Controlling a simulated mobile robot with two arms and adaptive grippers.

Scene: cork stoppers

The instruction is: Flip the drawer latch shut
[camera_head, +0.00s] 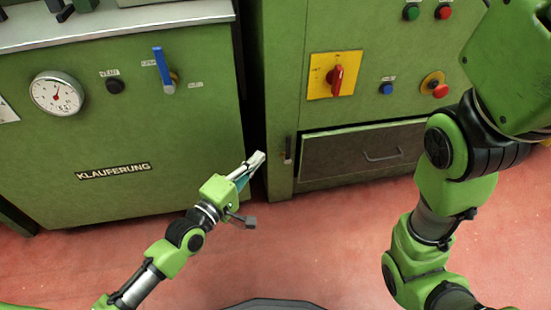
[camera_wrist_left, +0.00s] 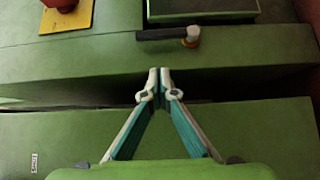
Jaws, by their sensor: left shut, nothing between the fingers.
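The drawer latch (camera_head: 288,150) is a small dark lever on the right green cabinet, just left of the drawer (camera_head: 340,160). Its lever points up along the cabinet edge. In the left wrist view the latch (camera_wrist_left: 165,33) lies sideways, with a brass and pale pivot at its right end. The drawer has a dark front and a thin bar handle; it looks flush or nearly so. My left gripper (camera_head: 258,158) is shut and empty, just left of the latch. In the wrist view its fingertips (camera_wrist_left: 160,82) meet below the latch, apart from it. My right gripper is out of view.
A left green machine (camera_head: 120,130) has a gauge (camera_head: 57,93) and a blue lever (camera_head: 163,70). A red knob on a yellow plate (camera_head: 318,88) sits above the latch. A dark gap separates the cabinets. Red floor (camera_head: 300,240) is clear. My right arm crosses the right side.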

